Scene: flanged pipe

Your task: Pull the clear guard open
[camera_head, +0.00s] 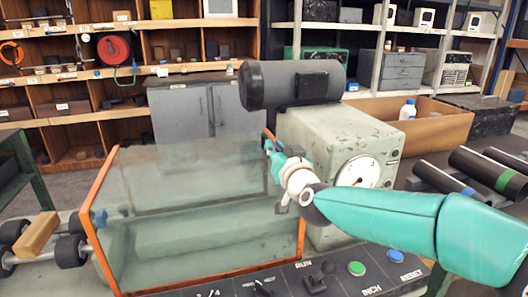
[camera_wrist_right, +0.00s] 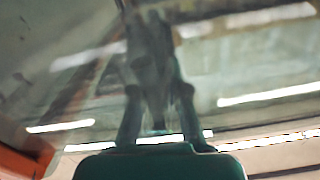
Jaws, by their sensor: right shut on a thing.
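The clear guard (camera_head: 190,195) is a large see-through panel box with orange edge strips, on the machine left of centre in the head view. Its greenish panels show the machine behind them. My right gripper (camera_head: 271,144) is at the guard's upper right corner, shut on the guard's edge; the exact contact is small and partly hidden. In the right wrist view the clear panel (camera_wrist_right: 240,60) fills most of the picture, with reflections and an orange strip (camera_wrist_right: 22,163) at lower left. My left gripper is not in view.
A grey-green gearbox housing (camera_head: 335,140) with a dial (camera_head: 358,172) and a dark motor (camera_head: 290,84) stands beside the guard. A control panel (camera_head: 330,279) with knobs and buttons runs along the front. Rollers and a wood block (camera_head: 37,235) are at left. Shelves stand behind.

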